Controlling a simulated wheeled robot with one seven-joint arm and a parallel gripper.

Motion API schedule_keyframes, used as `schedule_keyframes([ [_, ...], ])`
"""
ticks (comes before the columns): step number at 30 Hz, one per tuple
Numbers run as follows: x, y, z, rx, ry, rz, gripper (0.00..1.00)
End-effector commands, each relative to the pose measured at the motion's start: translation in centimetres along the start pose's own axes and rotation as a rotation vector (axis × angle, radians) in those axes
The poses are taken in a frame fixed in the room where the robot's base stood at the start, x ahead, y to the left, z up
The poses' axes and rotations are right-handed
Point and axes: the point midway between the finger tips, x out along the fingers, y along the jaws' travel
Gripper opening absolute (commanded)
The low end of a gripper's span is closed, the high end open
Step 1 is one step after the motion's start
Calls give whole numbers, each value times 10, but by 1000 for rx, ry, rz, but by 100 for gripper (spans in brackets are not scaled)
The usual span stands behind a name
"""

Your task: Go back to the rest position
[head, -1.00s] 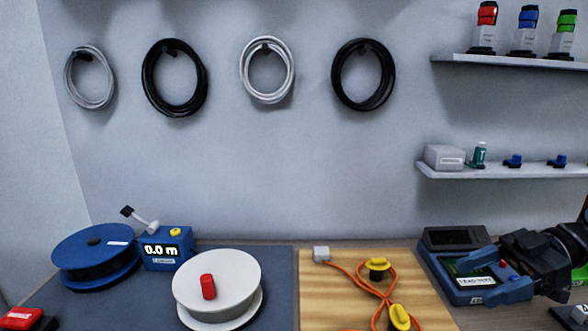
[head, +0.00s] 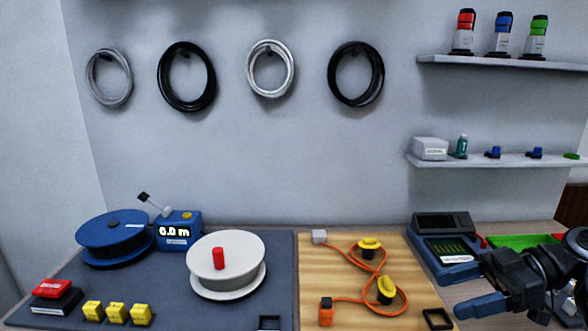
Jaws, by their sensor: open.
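My gripper (head: 482,306) is at the lower right in the head view, on the dark end of my arm. Its blue-tipped fingers point left, in front of the blue device (head: 450,269) with the lit green screen and near the right edge of the wooden board (head: 415,295). The jaws are open and I see nothing held between them. The gap between the fingertips is hard to make out from this side.
An orange cable (head: 345,298) winds around yellow-topped posts on the board. A white reel (head: 227,258), a blue reel (head: 115,235), a length counter (head: 178,232) and several yellow blocks (head: 116,312) stand on the dark mat at left. A green tray (head: 510,241) lies behind my arm.

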Motion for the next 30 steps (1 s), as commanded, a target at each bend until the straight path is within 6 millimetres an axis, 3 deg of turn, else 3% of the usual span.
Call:
schedule_keyframes([
  [8,57,-3,27,134,27,112,68],
  [16,140,-25,74,371,58,326,68],
  [24,198,-80,129,620,70,606,68],
  [30,211,-140,162,750,63,823,68],
])
